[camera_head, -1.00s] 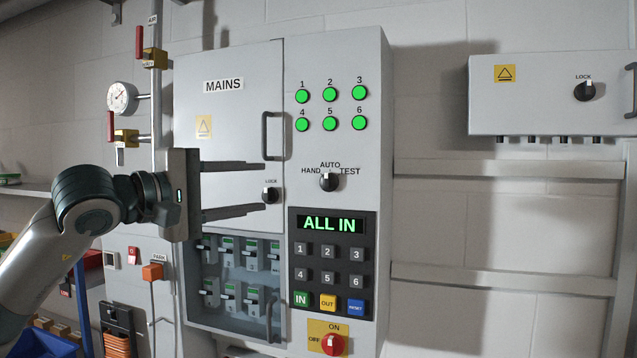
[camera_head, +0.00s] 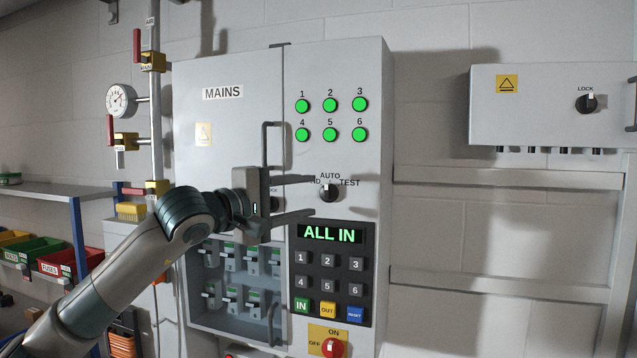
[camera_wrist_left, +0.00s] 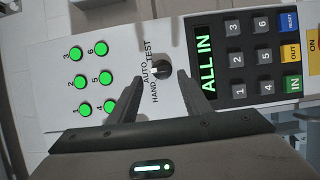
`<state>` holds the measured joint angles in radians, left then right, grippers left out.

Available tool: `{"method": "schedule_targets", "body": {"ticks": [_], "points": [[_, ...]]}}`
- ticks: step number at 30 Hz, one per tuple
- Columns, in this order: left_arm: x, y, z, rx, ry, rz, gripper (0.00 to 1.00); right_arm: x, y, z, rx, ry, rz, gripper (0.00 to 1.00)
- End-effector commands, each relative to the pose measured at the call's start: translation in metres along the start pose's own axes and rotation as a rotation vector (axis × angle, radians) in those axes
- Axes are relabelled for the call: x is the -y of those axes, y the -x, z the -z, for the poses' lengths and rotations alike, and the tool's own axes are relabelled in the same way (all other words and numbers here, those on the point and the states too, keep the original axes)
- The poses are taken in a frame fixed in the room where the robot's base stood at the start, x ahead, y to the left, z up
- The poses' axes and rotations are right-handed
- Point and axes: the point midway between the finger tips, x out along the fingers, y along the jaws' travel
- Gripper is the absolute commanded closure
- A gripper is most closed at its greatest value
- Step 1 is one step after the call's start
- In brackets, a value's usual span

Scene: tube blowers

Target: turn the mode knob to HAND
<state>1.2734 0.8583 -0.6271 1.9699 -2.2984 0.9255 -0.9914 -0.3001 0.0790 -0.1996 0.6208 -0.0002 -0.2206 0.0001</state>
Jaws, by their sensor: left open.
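The mode knob (camera_head: 329,193) is a small black knob on the cabinet front, below the word AUTO and between HAND and TEST. Its pale mark appears to point up towards AUTO. My left gripper (camera_head: 313,195) is open, its fingers pointing right at the knob, one higher and one lower. Part of the word HAND is hidden behind the upper finger in the head view. In the left wrist view, the knob (camera_wrist_left: 160,69) lies ahead between the two open fingertips (camera_wrist_left: 160,76), and nothing is held. My right gripper is not in view.
Several green lamps (camera_head: 330,119) sit above the knob, and a keypad with an ALL IN display (camera_head: 330,233) sits just below. The door handle (camera_head: 266,146) stands out left of the knob, near my gripper. A red OFF/ON switch (camera_head: 332,347) is lower down.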

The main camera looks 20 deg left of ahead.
Motion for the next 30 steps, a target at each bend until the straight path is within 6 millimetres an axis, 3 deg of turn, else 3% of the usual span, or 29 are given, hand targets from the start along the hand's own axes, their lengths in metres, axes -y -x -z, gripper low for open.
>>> {"method": "schedule_targets", "body": {"ticks": [1,9,23,27,30], "points": [[-0.005,-0.009,0.000,0.001,0.003,0.001,0.56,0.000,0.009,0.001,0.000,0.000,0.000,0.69],[-0.002,-0.042,0.000,0.000,0.000,0.001,0.56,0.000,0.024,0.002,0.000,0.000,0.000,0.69],[0.000,-0.050,0.000,0.000,0.000,0.000,0.56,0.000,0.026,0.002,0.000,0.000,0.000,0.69],[-0.001,-0.050,0.000,0.000,-0.001,-0.001,0.89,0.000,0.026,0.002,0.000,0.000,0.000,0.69],[-0.002,-0.050,0.000,-0.001,-0.001,-0.003,0.90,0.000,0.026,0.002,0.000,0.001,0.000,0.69]]}}
